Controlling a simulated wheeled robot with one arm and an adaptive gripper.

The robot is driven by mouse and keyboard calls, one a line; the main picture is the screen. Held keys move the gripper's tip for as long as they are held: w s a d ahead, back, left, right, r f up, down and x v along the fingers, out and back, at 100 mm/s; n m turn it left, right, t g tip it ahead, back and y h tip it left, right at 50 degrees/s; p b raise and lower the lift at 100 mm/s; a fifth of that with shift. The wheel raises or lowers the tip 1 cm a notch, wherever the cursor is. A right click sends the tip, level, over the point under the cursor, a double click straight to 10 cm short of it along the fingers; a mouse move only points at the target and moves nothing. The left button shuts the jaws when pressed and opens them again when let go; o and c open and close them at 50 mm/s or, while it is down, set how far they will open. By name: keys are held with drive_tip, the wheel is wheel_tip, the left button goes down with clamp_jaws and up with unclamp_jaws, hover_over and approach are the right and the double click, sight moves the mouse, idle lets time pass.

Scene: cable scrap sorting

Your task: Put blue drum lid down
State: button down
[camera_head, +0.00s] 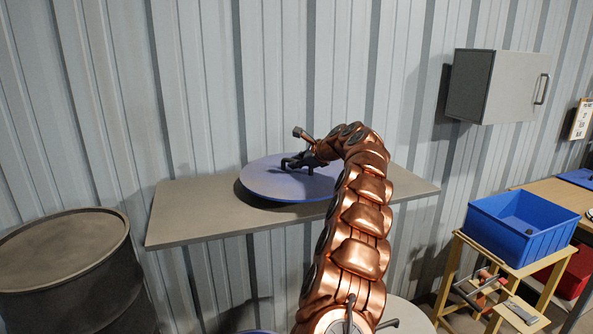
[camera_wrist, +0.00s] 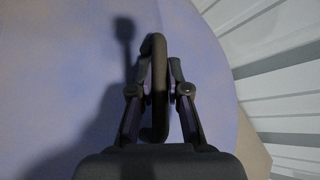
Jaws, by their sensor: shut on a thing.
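The blue drum lid (camera_head: 270,183) is a large round disc at the grey wall shelf (camera_head: 190,215). It looks level, and its left part casts a shadow on the shelf. I cannot tell whether it touches the shelf or hangs just above it. My gripper (camera_head: 300,163) is over the lid's middle and shut on its dark handle. In the wrist view, my gripper (camera_wrist: 160,92) has a finger on each side of the upright handle loop (camera_wrist: 158,60). The lid (camera_wrist: 60,60) fills most of that view. My arm hides part of the lid's right side.
A dark drum (camera_head: 65,265) stands at the left, beside the shelf. A grey cabinet (camera_head: 490,85) hangs on the corrugated wall at the upper right. A blue bin (camera_head: 525,240) sits on a wooden stand at the right. The shelf's left end is clear.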

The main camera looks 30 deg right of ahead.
sight(296, 171)
drive_tip(key=shift+w+d, duration=0.1)
drive_tip(key=shift+w, duration=0.15)
drive_tip(key=shift+f+p, duration=0.6)
drive_tip(key=shift+f, duration=1.1)
drive_tip(key=c, duration=1.2)
unclamp_jaws()
drive_tip(key=shift+f, duration=0.1)
drive_tip(key=shift+o, duration=0.2)
drive_tip(key=shift+s, duration=0.15)
drive_tip(key=shift+b+v, duration=1.75)
drive_tip(key=shift+v, duration=4.2)
drive_tip(key=shift+d, duration=0.1)
